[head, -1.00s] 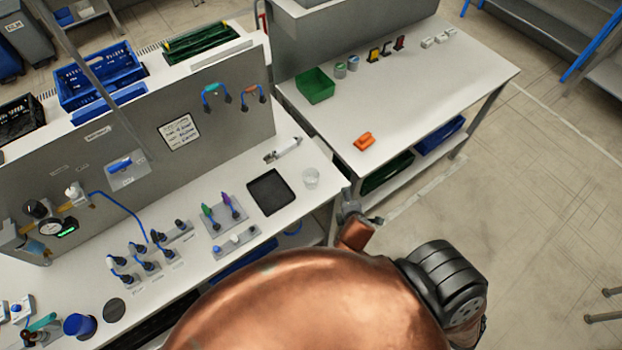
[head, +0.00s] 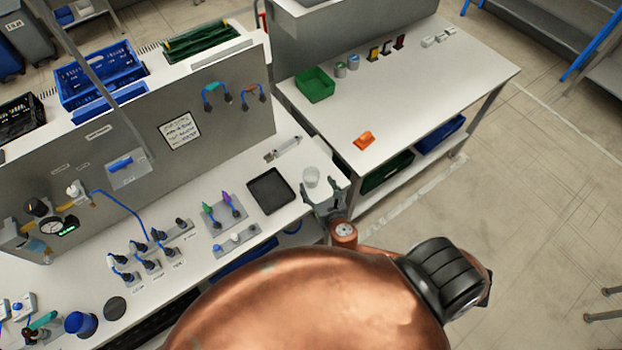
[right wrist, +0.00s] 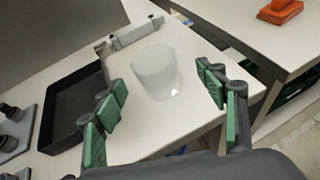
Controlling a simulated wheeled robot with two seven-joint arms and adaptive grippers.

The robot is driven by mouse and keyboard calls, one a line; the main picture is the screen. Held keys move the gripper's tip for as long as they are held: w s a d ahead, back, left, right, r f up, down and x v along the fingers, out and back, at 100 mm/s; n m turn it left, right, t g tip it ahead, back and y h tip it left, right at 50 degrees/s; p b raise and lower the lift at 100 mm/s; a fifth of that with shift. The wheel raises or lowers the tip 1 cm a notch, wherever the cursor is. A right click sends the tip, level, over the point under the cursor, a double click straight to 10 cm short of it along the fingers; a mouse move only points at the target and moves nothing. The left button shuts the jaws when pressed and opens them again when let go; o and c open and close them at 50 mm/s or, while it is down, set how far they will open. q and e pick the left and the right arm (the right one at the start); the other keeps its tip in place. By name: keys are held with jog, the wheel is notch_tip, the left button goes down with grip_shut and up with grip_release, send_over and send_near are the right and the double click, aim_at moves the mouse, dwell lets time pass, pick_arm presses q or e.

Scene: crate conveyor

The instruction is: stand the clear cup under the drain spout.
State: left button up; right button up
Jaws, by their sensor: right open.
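The clear cup (head: 311,176) stands upright at the right end of the long workbench, beside a black tray. It also shows in the right wrist view (right wrist: 157,73). My right gripper (head: 322,189) is right at the cup, on its near side. In the right wrist view the open gripper (right wrist: 161,86) has green-padded fingers left and right of the cup, with gaps on both sides. A gauge and valve assembly (head: 49,228) is on the panel at far left. I cannot clearly make out a drain spout there. My left gripper is not in view.
The black tray (head: 270,191) lies left of the cup. A grey latch-like fitting (head: 283,148) lies behind it. Connector blocks (head: 150,258) and a blue cup (head: 80,324) occupy the bench further left. A second table (head: 430,90) with an orange item (head: 364,139) stands at right.

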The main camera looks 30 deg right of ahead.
aim_at(311, 178)
jog(key=x, duration=0.5)
jog(key=shift+w+a+f, duration=0.2)
jog(key=shift+w+f, duration=0.1)
jog(key=shift+w, duration=0.05)
jog(key=shift+c, duration=0.6)
jog(key=c, duration=1.1)
jog(key=shift+r, duration=0.15)
